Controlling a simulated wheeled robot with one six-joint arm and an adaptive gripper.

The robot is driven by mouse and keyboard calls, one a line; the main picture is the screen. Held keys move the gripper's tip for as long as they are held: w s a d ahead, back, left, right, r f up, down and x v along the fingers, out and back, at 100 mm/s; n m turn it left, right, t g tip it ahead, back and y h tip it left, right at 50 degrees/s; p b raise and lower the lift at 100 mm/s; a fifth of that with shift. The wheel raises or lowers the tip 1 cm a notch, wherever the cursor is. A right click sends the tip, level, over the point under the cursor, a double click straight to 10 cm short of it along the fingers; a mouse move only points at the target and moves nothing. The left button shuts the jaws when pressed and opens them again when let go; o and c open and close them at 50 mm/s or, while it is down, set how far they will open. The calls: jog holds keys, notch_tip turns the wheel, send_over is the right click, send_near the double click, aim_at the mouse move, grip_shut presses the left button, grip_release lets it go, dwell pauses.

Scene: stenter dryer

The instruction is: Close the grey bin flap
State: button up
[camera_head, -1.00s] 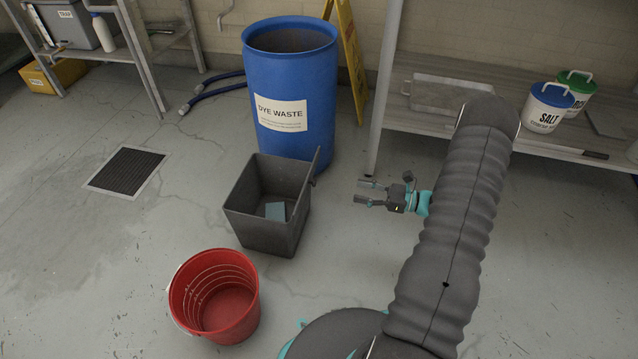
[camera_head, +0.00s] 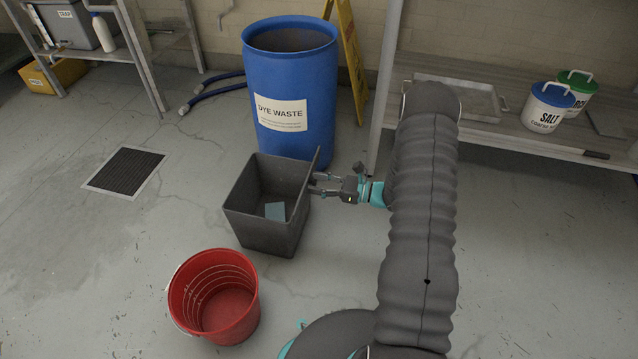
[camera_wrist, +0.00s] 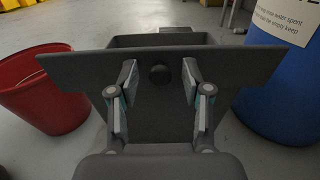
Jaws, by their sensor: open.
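The grey bin (camera_head: 266,228) stands on the floor with its top open and a blue-grey item (camera_head: 275,211) inside. Its grey flap stands up along the bin's right edge, seen nearly edge-on in the head view. In the wrist view the flap (camera_wrist: 227,66) spans the picture as a wide panel with a round dark knob (camera_wrist: 160,75) near its top middle. My gripper (camera_head: 313,184) is at the right of the bin, pointing left at the flap. In the wrist view my gripper (camera_wrist: 160,82) is open, one finger on each side of the knob. I cannot tell whether the fingertips touch the flap.
A red bucket (camera_head: 214,297) stands in front of the bin. A blue dye waste drum (camera_head: 290,95) stands behind it. A metal shelf (camera_head: 480,117) with lidded tubs is at the right. Clear floor lies left of the bin, around a drain grate (camera_head: 125,172).

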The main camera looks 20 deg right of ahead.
grip_shut()
jog(key=shift+r, duration=0.15)
